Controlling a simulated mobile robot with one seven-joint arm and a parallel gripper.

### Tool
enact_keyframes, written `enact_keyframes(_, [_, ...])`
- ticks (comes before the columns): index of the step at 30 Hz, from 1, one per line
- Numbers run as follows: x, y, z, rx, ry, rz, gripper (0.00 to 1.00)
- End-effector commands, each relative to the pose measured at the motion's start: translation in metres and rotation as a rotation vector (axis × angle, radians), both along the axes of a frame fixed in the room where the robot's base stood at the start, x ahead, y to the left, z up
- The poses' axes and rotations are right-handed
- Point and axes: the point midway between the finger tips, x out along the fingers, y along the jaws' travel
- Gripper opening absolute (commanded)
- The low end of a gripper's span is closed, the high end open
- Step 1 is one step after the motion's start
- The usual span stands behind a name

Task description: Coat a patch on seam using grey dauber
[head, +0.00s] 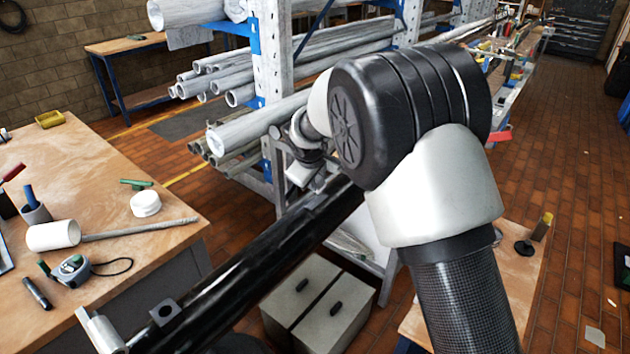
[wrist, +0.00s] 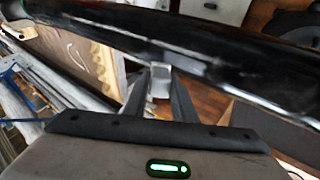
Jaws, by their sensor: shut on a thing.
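A long black mast (head: 245,262) runs diagonally through the head view and crosses the top of the wrist view (wrist: 110,42). My gripper (wrist: 160,88) is shut on a small pale grey block, which looks like the grey dauber (wrist: 159,80). The dauber's far end meets or overlaps the mast's lower edge in the wrist view; I cannot tell if it touches. A lighter, greyish streak shows on the mast near the dauber; I cannot tell whether it is coating, the seam or glare. In the head view my gripper (head: 303,176) is small and partly hidden beside the mast.
A wooden bench (head: 110,226) at left holds a mallet (head: 60,235), a tape measure (head: 72,269) and a white round tub (head: 145,204). A rack of pipes (head: 245,130) stands behind the mast. Tiled floor is open at right.

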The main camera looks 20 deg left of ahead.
Motion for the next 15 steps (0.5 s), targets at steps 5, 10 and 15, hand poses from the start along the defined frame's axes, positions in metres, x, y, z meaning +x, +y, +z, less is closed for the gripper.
enact_keyframes(5, [0.001,-0.003,0.033,0.002,-0.003,-0.004,0.02])
enact_keyframes(10, [0.001,-0.006,0.048,0.002,-0.003,-0.005,0.02])
enact_keyframes(15, [0.001,-0.008,0.063,0.002,-0.003,-0.007,0.02])
